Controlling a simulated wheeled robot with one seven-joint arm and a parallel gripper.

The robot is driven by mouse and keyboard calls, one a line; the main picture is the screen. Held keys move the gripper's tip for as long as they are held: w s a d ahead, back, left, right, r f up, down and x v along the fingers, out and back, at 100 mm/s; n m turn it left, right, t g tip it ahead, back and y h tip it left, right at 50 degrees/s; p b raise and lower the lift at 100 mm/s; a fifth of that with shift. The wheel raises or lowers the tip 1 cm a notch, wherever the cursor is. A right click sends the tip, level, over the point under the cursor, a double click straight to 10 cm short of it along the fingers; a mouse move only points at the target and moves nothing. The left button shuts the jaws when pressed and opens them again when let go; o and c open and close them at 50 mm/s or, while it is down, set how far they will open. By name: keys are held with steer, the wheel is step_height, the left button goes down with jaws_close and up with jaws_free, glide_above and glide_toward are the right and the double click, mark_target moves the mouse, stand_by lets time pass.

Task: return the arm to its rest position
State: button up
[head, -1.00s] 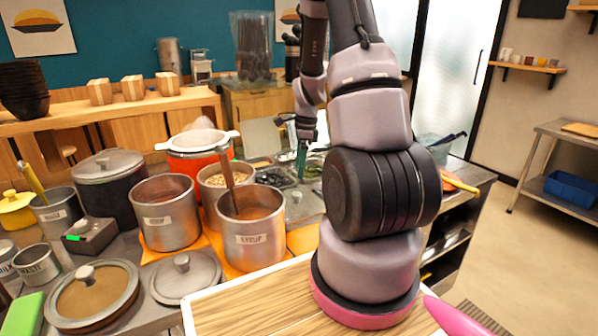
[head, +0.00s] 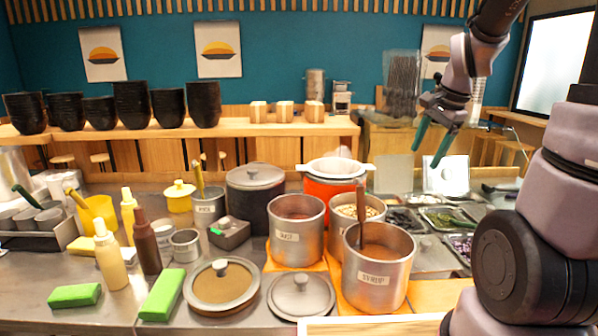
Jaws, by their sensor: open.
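My gripper (head: 432,148) is in the upper right of the head view, with its two green fingers apart and nothing between them. It hangs in the air, pointing down and to the left, in front of the teal wall and apart from the pots and trays below. My arm reaches up along the right edge of the picture, and its upper middle part runs out of the frame.
A syrup pot (head: 377,272) with a ladle, another steel pot (head: 297,232) and an orange pot (head: 335,184) crowd the counter. Topping trays (head: 447,218) lie below my gripper. Squeeze bottles (head: 111,258) stand left. The air around the gripper looks free.

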steer(key=s+a+r+n+t, duration=0.1)
steer(key=s+a+r+n, duration=0.2)
steer(key=s, duration=0.4)
steer(key=s+a+r+n+t, duration=0.2)
steer(key=s+a+r+n, duration=0.1)
steer(key=s+r+n, duration=0.3)
step_height(320, 180, up, 2)
steer(key=shift+s+a+r+n+y, duration=0.2)
steer(key=shift+s+n+y, duration=0.1)
steer(key=shift+s, duration=0.25)
